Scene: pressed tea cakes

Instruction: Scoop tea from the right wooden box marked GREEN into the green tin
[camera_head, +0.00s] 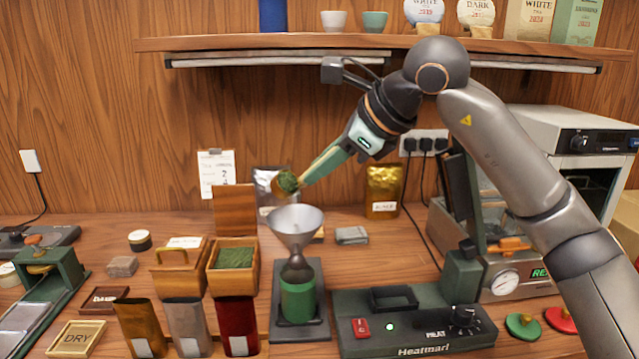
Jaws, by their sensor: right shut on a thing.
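My right gripper (350,148) is shut on a scoop (323,166). The scoop slants down to the left, and its head (287,181) carries dark green tea leaves. The scoop head is in the air near the mouth of a metal funnel (295,222), a little above and left of its middle. The funnel stands over the green tin (298,302), which sits on a dark stand (281,335). Left of it, the right wooden box (233,282) is open with green tea (235,257) inside. Its marking is not readable. My left gripper is not in view.
A closed-looking wooden box (177,283) stands left of the open one. Upright pouches (187,325) stand in front. A dark heat sealer (415,330) is right of the tin. A shelf (380,42) hangs above, and a gold pouch (383,190) stands behind.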

